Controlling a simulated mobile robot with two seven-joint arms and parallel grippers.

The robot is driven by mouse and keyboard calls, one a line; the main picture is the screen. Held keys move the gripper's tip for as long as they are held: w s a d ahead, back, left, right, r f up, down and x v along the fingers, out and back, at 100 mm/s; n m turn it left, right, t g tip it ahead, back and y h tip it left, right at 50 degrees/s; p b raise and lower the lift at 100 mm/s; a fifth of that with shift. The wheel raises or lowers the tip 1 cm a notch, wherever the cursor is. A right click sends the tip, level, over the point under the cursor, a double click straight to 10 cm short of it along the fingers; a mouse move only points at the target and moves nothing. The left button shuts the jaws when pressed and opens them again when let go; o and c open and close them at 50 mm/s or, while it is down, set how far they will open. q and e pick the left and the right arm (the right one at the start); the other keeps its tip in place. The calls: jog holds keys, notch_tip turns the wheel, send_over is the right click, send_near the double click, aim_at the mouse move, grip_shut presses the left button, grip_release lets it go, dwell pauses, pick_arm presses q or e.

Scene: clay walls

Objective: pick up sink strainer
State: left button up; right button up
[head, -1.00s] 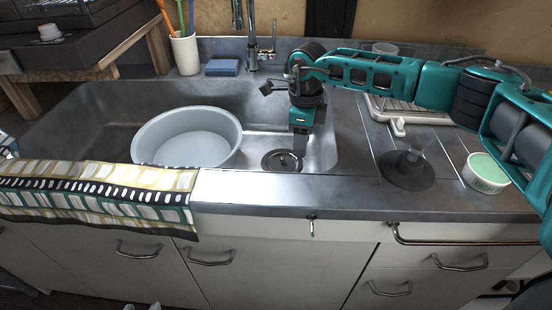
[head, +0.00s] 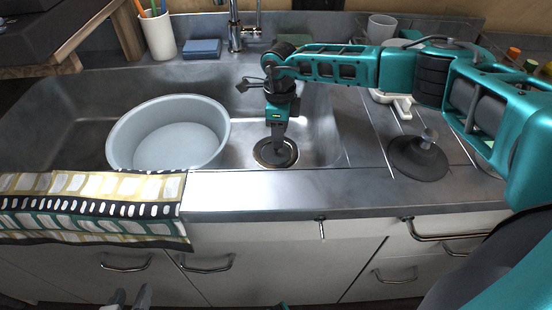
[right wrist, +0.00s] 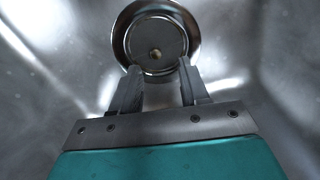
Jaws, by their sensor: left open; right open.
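The sink strainer (head: 289,153) is a round dark and metal disc in the drain on the sink floor, partly hidden behind my right gripper in the head view. In the right wrist view the strainer (right wrist: 156,44) shows as a grey disc with a small centre spot inside a shiny ring. My right gripper (head: 275,160) points down over it and is open. In the right wrist view its two fingers (right wrist: 158,75) are apart, with their tips near the lower rim and nothing between them. My left gripper (head: 130,297) is open at the bottom edge, outside the sink.
A pale round basin (head: 170,133) stands in the sink left of the drain. A patterned towel (head: 95,208) covers the front edge. The faucet (head: 235,30) stands behind. A dark rubber disc with a knob (head: 417,160) lies on the right counter. A blue sponge (head: 201,48) is at the back.

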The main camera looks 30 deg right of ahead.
aim_at(276, 155)
jog(key=f, duration=0.2)
jog(key=a+f+b, duration=0.1)
jog(key=f, duration=0.1)
jog(key=shift+f, duration=0.2)
jog(key=shift+w+d+f, duration=0.1)
jog(key=shift+f, duration=0.35)
jog(key=shift+c, duration=0.2)
grip_shut()
jog(key=shift+r, duration=0.1)
